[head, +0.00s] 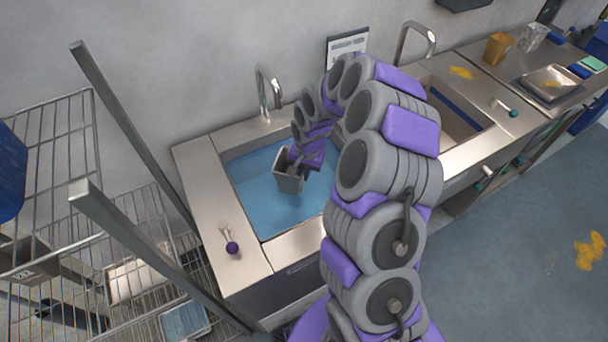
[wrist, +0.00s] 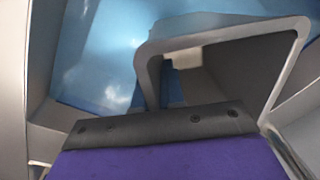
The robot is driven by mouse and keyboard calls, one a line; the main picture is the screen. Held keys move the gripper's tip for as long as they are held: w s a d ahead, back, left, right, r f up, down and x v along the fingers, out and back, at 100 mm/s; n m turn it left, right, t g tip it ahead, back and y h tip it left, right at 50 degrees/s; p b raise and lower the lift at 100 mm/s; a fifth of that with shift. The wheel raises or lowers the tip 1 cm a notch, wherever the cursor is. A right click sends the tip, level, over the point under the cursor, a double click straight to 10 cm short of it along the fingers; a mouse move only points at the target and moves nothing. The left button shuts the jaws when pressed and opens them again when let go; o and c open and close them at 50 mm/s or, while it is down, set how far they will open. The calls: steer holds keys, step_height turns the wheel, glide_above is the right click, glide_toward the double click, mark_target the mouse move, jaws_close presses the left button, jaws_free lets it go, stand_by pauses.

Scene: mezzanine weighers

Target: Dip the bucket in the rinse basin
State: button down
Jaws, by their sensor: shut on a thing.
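The small grey bucket (head: 287,181) is over the blue water inside the rinse basin (head: 257,205), toward the basin's right half. My gripper (head: 297,162) is shut on the bucket's upper rim, on its far right side. The bucket looks close to upright with its mouth up. I cannot tell whether its base touches the water. In the wrist view the bucket's rim (wrist: 225,39) and dark hollow stand just beyond the dark jaw pad of my gripper (wrist: 160,125). Blue water (wrist: 105,50) shows beyond. The bucket's lower part is hidden there.
A tap (head: 263,92) stands behind the basin. A purple-knobbed lever (head: 232,247) sits on the front left counter. Wire racks (head: 60,150) with metal posts stand at left. A second sink (head: 450,115) and a bench with an orange cup (head: 497,48) are at right.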

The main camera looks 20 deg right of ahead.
steer(key=shift+r+p, duration=1.6)
steer(key=shift+r, duration=3.75)
